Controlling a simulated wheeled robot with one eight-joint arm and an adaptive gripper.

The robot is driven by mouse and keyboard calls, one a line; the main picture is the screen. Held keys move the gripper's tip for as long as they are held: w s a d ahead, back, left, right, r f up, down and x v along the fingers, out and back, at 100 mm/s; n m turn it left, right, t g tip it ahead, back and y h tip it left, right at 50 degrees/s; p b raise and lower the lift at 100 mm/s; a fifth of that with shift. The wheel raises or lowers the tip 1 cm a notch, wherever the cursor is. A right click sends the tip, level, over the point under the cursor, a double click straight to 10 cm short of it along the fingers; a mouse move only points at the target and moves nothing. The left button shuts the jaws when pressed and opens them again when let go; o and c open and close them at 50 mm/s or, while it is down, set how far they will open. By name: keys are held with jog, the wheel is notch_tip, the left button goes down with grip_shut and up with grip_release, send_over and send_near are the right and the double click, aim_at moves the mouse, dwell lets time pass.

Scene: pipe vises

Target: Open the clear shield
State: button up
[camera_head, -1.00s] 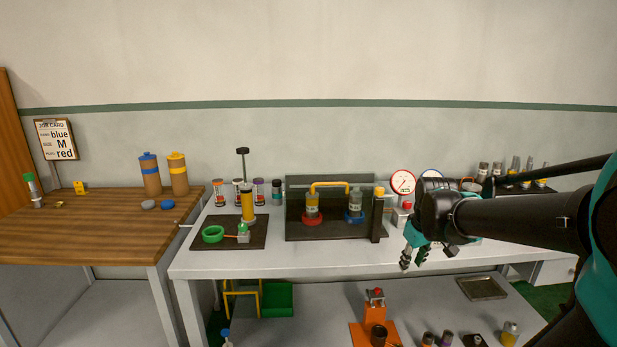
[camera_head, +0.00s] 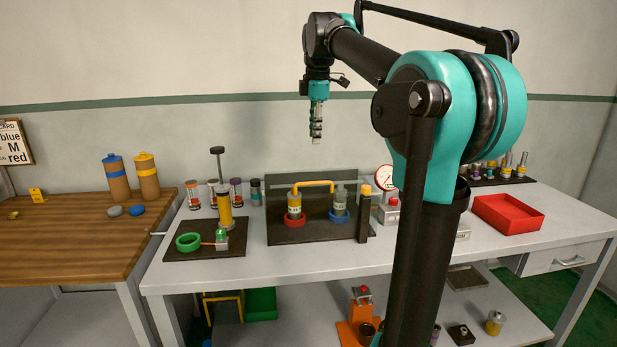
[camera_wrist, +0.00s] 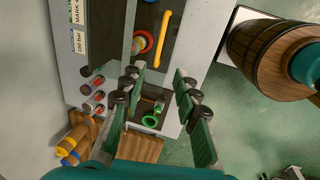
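The clear shield (camera_head: 317,208) stands on a dark base on the white bench. Its see-through panel is hard to make out. A yellow handle (camera_head: 313,184) spans its top, and it also shows in the wrist view (camera_wrist: 162,38). Behind or under the panel are two holders with jars, one with a red ring (camera_head: 294,220) and one with a blue ring (camera_head: 340,216). The shield appears closed over them. My gripper (camera_head: 316,138) points down, empty, well above the shield and apart from the handle. In the wrist view its fingers (camera_wrist: 160,86) are spread apart.
A red tray (camera_head: 508,212) sits further right. The space above the shield is clear.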

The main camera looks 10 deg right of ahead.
aim_at(314, 184)
jog(key=w+f, duration=0.1)
jog(key=f, duration=0.4)
jog(key=w+f, duration=0.1)
jog(key=f, duration=0.4)
jog(key=w+f, duration=0.1)
jog(key=f, duration=0.4)
jog(key=shift+d+f, duration=0.1)
jog(key=shift+f, duration=0.1)
grip_shut()
